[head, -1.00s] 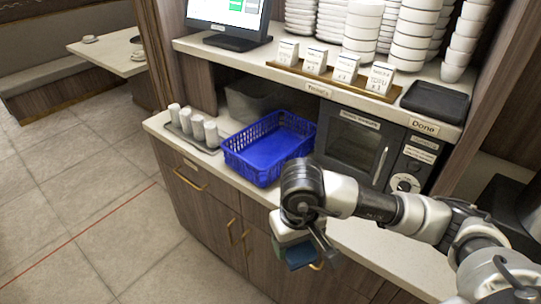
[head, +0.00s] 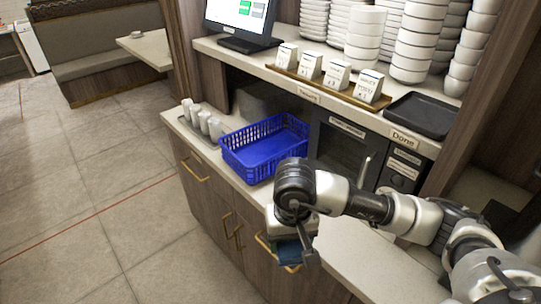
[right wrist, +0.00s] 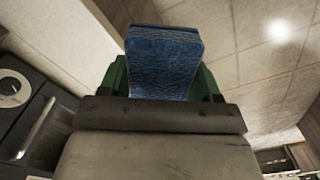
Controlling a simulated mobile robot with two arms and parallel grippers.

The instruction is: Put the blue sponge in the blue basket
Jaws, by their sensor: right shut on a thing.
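The blue sponge (right wrist: 163,62) is held in my right gripper (right wrist: 165,85), between green fingers in the right wrist view. In the head view the sponge (head: 289,252) shows dark blue below my right gripper (head: 292,238), in front of the counter's front edge. The blue basket (head: 262,150) is an open, empty plastic basket on the counter, left of and behind my right gripper. The gripper and sponge are apart from the basket. My left gripper is not in view.
White cups (head: 203,120) stand on a tray left of the basket. A microwave (head: 345,145) is right of it. The shelf (head: 300,88) above carries stacked bowls, small cards, a black tray (head: 422,115) and a screen (head: 240,18). Wooden drawers (head: 205,200) are below the counter.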

